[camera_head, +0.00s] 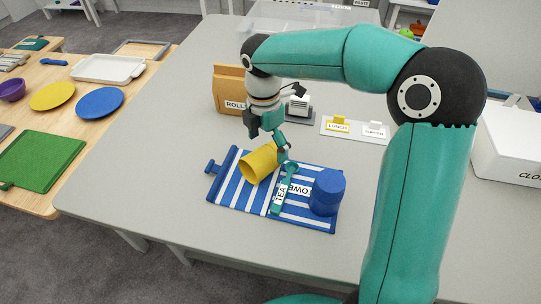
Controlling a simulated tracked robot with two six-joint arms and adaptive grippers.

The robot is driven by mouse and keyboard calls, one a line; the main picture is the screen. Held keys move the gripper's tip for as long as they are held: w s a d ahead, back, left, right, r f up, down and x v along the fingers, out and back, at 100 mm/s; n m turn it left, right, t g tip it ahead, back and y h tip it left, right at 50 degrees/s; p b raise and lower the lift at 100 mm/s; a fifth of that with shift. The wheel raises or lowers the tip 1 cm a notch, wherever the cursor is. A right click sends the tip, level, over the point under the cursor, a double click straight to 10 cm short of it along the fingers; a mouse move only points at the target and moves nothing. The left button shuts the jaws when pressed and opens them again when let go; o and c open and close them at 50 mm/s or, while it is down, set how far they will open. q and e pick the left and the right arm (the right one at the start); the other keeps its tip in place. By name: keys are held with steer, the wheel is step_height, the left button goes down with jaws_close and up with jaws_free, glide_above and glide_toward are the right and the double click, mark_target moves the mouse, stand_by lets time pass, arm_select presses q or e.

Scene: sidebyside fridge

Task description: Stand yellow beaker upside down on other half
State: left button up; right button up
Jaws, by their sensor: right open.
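The yellow beaker (259,163) is tilted over on the left part of a blue-and-white striped towel (234,180), its open mouth facing lower left. A teal spoon (284,188) labelled TEA lies across the towel's middle. A blue beaker (327,192) stands on the towel's right part. My right gripper (268,142) is open at the upper right end of the yellow beaker, one finger close beside it. I cannot tell whether it touches. My left gripper is not in view.
A ROLLS bag (229,88) and a grey stand (298,108) are behind the gripper, with a LUNCH card holder (340,128) to the right. A white CLOSED box (510,150) is at far right. The grey table (150,160) is clear left of the towel.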

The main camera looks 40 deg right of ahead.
mark_target(268, 148)
steer(key=shift+s+f, duration=0.15)
steer(key=shift+f, duration=0.85)
steer(key=shift+s+f, duration=0.15)
steer(key=shift+f, duration=0.8)
steer(key=c, duration=1.4)
steer(key=shift+o, duration=0.2)
steer(key=shift+r, duration=0.1)
step_height(268, 148, up, 20)
steer(key=p, duration=0.2)
steer(key=o, duration=0.7)
steer(key=c, duration=1.1)
